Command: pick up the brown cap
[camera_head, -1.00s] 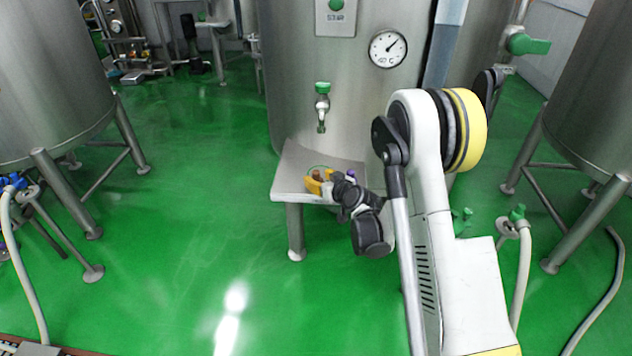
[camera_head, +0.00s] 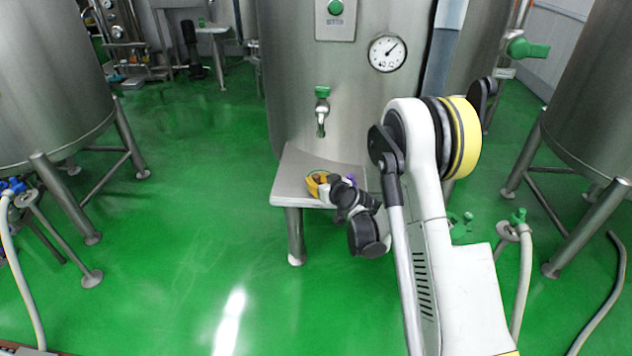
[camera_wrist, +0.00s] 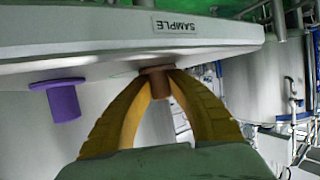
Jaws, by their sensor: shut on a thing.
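The brown cap (camera_wrist: 158,81) is between the two yellow fingertips of my gripper (camera_wrist: 160,78) in the wrist view. The fingers are shut on its sides. In the head view my gripper (camera_head: 318,181) is at the small steel shelf (camera_head: 292,176) in front of the middle tank, and the brown cap shows as a small brown spot (camera_head: 322,178) there. In the wrist view the cap's wider rim is at or very near the pale shelf surface (camera_wrist: 110,95). I cannot tell whether it still touches.
A purple cap (camera_wrist: 62,100) stands on the shelf beside my gripper, partly hidden in the head view (camera_head: 349,179). A label reading SAMPLE (camera_wrist: 174,25) is on the shelf edge. A green-handled tap (camera_head: 322,108) is above the shelf.

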